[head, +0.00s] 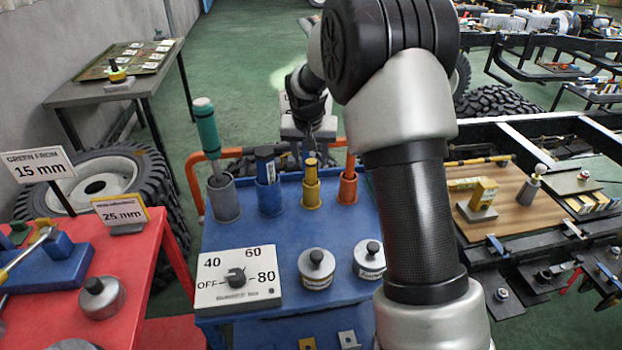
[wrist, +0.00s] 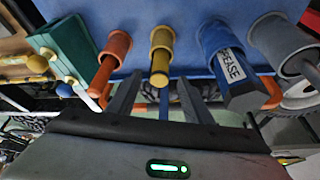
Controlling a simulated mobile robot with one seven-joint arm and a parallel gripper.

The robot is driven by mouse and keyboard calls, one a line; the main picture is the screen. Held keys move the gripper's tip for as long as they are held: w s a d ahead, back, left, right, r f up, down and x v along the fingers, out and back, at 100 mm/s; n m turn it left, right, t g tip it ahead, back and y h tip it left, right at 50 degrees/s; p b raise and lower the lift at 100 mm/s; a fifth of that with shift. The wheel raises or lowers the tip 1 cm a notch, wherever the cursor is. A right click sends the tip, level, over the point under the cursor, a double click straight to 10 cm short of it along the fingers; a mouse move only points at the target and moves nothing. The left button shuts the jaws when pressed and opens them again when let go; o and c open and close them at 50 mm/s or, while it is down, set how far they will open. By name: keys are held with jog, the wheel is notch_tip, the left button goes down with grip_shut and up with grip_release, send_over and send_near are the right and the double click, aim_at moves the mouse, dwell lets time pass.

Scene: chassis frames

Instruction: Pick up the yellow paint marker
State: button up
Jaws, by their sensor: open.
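The yellow paint marker (head: 310,167) stands upright in a yellow cup-like holder (head: 312,196) on the blue cart top. In the wrist view the marker (wrist: 159,70) sticks out of its yellow holder (wrist: 162,37), its end facing the camera. My gripper (head: 311,140) is open and empty, just above the marker in the head view. In the wrist view my gripper (wrist: 160,78) has one finger on each side of the marker's end. I cannot tell how far down the fingers reach. My arm covers part of the cart's right side.
An orange marker (head: 349,165) stands close to the right, a blue grease marker (head: 265,165) to the left, and a teal-handled tool (head: 207,130) farther left, each in a holder. A dial box (head: 238,278) and two lidded tins (head: 317,268) sit in front.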

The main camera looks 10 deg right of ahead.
aim_at(311, 163)
jog(key=shift+x, duration=2.75)
jog(key=shift+c, duration=0.4)
jog(key=c, duration=1.1)
